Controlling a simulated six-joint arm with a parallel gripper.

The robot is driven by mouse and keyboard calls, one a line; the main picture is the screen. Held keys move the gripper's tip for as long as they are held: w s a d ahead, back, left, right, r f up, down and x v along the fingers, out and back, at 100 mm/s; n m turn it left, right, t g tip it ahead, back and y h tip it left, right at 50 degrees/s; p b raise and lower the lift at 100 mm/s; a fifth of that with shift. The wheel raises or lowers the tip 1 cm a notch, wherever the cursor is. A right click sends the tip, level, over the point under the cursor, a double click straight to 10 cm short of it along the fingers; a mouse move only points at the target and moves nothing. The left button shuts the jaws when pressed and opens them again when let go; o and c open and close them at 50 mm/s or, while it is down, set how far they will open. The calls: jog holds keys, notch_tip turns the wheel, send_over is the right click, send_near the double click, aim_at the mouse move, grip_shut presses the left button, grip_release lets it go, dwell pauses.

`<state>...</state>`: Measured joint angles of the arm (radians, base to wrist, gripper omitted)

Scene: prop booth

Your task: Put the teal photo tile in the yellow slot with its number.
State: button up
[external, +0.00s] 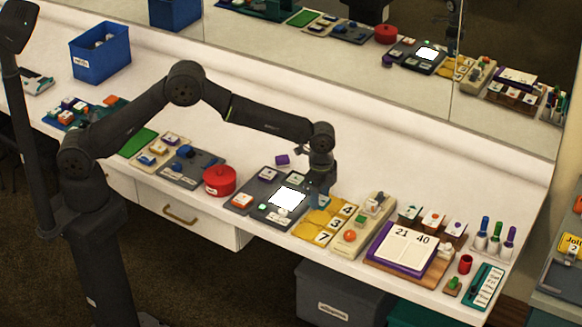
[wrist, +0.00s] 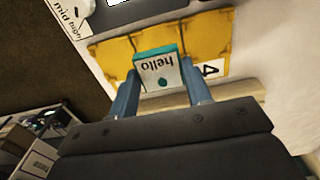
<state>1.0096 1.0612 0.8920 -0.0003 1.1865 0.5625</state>
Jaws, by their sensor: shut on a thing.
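The teal photo tile (wrist: 156,71) has a pale face reading "hello", upside down in the wrist view, with a teal edge and dot. My gripper (wrist: 161,78) is shut on it, one finger at each side. The tile is over the yellow slot board (wrist: 108,52); I cannot tell whether it touches it. In the external view my gripper (external: 319,200) points down at the far left part of the yellow board (external: 308,229). White number cards 4 (external: 346,210), 3 (external: 335,224) and 7 (external: 324,238) line its right side. In the wrist view the tile hides part of the board and the other cards.
A dark panel with a lit white screen (external: 287,199) lies just left of the board. A beige block with knobs (external: 361,228) stands close on its right. A purple block (external: 282,160) lies behind the panel. The counter behind is mostly clear up to the mirror.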

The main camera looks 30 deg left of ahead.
jog(key=shift+f, duration=2.3)
jog(key=o, duration=1.1)
notch_tip(320, 180, up, 17)
jog(key=shift+r, duration=0.2)
jog(key=shift+f, duration=0.1)
notch_tip(320, 180, down, 17)
jog(key=shift+f, duration=0.1)
jog(key=shift+r, duration=0.5)
